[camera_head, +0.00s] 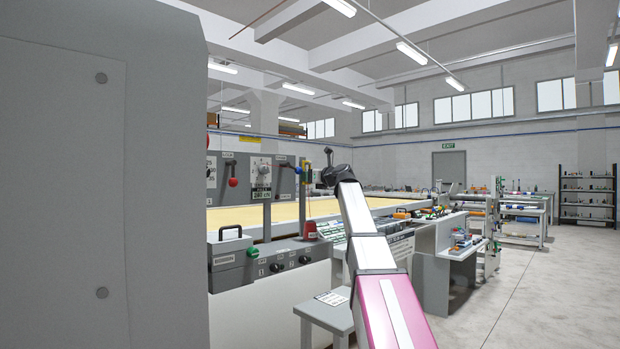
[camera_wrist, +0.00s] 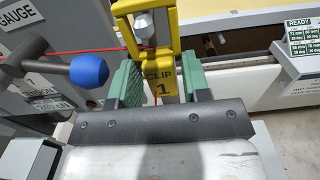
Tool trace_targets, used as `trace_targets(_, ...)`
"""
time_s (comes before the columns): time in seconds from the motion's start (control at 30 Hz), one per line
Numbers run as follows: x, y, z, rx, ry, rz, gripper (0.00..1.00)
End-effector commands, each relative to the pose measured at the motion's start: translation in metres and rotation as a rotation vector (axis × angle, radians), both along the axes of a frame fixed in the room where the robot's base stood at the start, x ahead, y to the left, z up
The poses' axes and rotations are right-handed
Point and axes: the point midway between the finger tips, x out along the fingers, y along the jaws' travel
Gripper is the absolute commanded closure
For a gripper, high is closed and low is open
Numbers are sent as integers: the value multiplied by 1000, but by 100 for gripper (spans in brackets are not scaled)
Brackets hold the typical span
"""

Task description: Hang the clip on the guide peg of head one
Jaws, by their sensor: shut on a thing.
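In the wrist view my gripper (camera_wrist: 164,84) has its green jaws shut on the yellow clip (camera_wrist: 160,66), which is marked "CLIP 1". The clip's open yellow frame rises above the jaws, and a grey metal part (camera_wrist: 145,24) shows within it. I cannot tell whether that part is the guide peg or whether the frame goes around it. A red line (camera_wrist: 102,51) runs across to the clip.
A blue-knobbed lever (camera_wrist: 88,70) sticks out close left of the jaws. A "READY" display (camera_wrist: 299,46) stands at right. In the head view, red-knobbed levers (camera_head: 232,182) sit on the panels, a grey case (camera_head: 230,250) is on the front ledge, and the right floor (camera_head: 560,290) is clear.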

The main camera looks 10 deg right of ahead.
Motion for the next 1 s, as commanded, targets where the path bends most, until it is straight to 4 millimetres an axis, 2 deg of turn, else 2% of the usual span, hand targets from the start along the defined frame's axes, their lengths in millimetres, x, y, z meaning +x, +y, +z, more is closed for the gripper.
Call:
trace_targets(0.3,0,0,0,0,0,0,83)
trace_targets(0.33,0,0,0,0,0,0,50)
trace_targets(0.4,0,0,0,0,0,0,27)
trace_targets(0.77,-3,0,0,1,1,4,27)
trace_targets(1.0,-30,-19,-2,1,0,1,27)
